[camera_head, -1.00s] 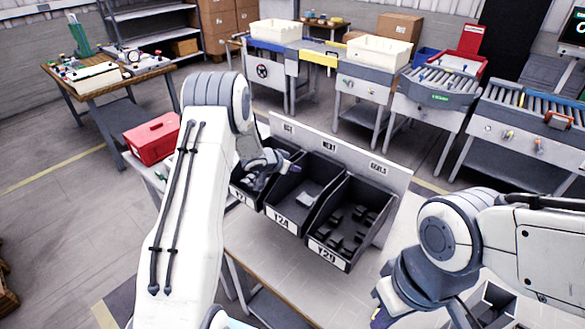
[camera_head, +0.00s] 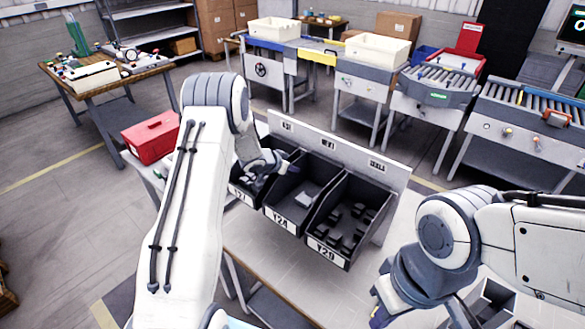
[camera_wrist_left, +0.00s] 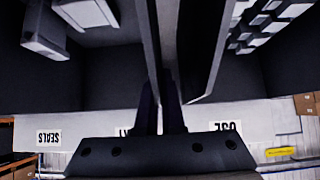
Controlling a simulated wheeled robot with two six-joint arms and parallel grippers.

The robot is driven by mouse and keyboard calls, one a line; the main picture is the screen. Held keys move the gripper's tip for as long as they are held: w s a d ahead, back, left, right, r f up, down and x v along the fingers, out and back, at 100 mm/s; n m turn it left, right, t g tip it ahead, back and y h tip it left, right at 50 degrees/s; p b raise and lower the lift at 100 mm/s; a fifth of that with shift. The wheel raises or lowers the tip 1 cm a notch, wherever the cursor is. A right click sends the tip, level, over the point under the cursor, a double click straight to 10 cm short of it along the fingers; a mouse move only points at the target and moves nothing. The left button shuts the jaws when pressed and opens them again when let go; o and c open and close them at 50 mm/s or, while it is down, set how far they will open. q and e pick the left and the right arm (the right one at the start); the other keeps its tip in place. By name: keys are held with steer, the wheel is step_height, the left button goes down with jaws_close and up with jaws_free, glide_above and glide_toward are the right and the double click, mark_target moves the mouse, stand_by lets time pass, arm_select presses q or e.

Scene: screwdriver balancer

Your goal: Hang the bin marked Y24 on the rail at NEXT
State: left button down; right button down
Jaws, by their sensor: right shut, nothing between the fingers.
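The dark bin marked Y24 (camera_head: 280,221) is the middle one of three, below the middle plate of the rail panel (camera_head: 345,151). It holds a pale grey block (camera_head: 306,199). I cannot tell whether it hangs on the rail. My left gripper (camera_head: 268,165) is down at the back, near the walls between Y24 and the left bin marked Y21 (camera_head: 242,197). In the left wrist view the narrow fingers (camera_wrist_left: 160,105) are close together at the bin wall; their grip is unclear. My right gripper (camera_head: 377,314) is shut and empty, low in the picture.
The bin marked Y29 (camera_head: 326,251) stands right of Y24 with several dark parts. A grey open box (camera_head: 492,296) is at the bottom right. A red toolbox (camera_head: 152,138) is at the left. The pale tabletop (camera_head: 270,252) in front of the bins is clear.

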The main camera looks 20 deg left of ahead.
arm_select(q)
steer(key=c, duration=1)
jaws_free()
steer(key=shift+o, duration=0.2)
steer(key=shift+f, duration=0.1)
steer(key=b+v, duration=0.1)
steer(key=v, duration=0.9)
steer(key=shift+s+r+b, duration=0.15)
steer(key=shift+r+b, duration=0.05)
steer(key=shift+b, duration=0.15)
step_height(320, 180, up, 5)
steer(key=s+a+p, duration=0.1)
steer(key=s+p, duration=0.2)
steer(key=p, duration=0.2)
